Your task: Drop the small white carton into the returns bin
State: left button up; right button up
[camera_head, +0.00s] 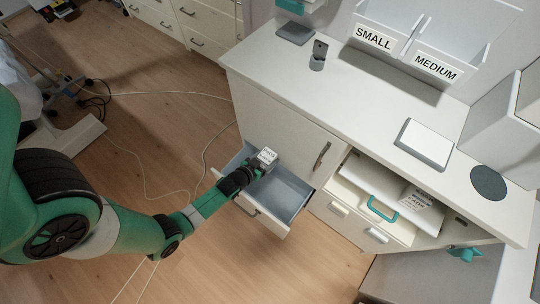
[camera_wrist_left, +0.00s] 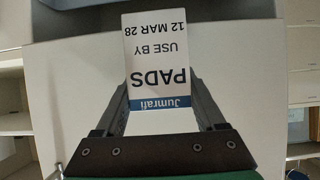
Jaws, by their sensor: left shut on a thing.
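The small white carton (camera_head: 266,155) is held at the end of my left arm, over the open lower drawer (camera_head: 288,196) of the white cabinet. My left gripper (camera_head: 255,166) is shut on it. In the left wrist view the carton (camera_wrist_left: 157,60) stands between the two dark fingers of my left gripper (camera_wrist_left: 160,95). Its label reads PADS, USE BY 12 MAR 28, upside down, with a blue Jumrafi band. The drawer's grey inside looks empty where it shows. No container is marked as the returns bin. My right gripper is not in view.
Cables (camera_head: 150,190) cross the wooden floor at left.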

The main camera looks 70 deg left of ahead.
aim_at(263, 167)
pick_arm(q)
notch_tip(263, 167, down, 6)
jog(key=b, duration=0.5)
jog(key=shift+r, duration=0.2)
jog(key=o, duration=1.3)
jog(key=shift+o, duration=0.2)
jog(key=p+v, duration=0.3)
jog(key=v, duration=0.3)
jog(key=shift+s+d+r, duration=0.15)
jog(key=shift+r, duration=0.1)
jog(key=v, duration=0.5)
jog(key=shift+f, duration=0.1)
